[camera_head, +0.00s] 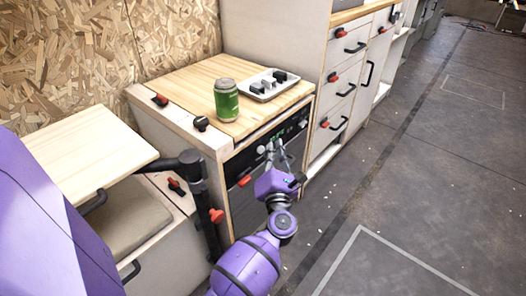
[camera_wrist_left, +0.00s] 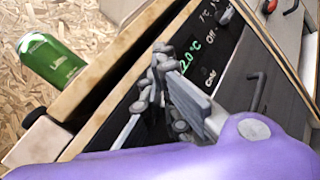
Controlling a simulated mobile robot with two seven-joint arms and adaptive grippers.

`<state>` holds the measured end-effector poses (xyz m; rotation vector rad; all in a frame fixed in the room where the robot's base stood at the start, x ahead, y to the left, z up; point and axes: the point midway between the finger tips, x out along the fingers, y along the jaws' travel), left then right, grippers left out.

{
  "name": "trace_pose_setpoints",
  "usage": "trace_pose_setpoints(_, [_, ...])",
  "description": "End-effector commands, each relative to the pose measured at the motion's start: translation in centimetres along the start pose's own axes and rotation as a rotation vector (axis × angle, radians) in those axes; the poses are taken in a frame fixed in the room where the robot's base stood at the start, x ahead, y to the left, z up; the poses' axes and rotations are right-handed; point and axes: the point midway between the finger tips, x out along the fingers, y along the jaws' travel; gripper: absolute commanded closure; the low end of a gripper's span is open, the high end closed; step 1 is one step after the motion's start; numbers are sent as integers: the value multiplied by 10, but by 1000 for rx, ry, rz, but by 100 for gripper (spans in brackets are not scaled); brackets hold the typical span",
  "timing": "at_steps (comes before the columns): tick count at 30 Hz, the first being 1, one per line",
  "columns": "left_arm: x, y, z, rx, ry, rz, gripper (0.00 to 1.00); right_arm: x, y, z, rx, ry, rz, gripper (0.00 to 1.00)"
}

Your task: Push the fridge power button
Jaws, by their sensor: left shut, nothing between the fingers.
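The fridge (camera_head: 243,203) has a dark front with a black control panel along its top edge, set in a wooden cabinet. In the left wrist view the panel (camera_wrist_left: 214,52) shows a green temperature readout and the words "Off" and "Cold". My left gripper (camera_head: 275,148) is shut and empty, with its fingertips close in front of the panel. The left wrist view shows the gripper (camera_wrist_left: 160,62) beside the readout and covering part of the panel. I cannot tell whether it touches. I cannot make out the power button. My right gripper is not in view.
A green can (camera_head: 227,100) and a white tray with dark items (camera_head: 262,87) stand on the wooden top (camera_head: 190,92). A small table (camera_head: 85,150) on a dark post is at the left. Drawers (camera_head: 340,85) with red latches stand behind. The floor (camera_head: 430,170) at the right is free.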

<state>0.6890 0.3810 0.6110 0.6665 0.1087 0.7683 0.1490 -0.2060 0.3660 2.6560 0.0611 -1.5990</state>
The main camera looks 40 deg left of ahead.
Motion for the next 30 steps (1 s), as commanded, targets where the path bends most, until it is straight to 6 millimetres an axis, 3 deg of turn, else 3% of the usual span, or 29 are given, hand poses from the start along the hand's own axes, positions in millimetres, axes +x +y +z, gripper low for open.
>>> trace_pose_setpoints(16, [-8, -6, 6, -2, 0, -1, 100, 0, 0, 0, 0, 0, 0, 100])
trace_pose_setpoints(30, [-40, -30, 29, -3, 1, -1, 100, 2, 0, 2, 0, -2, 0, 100])
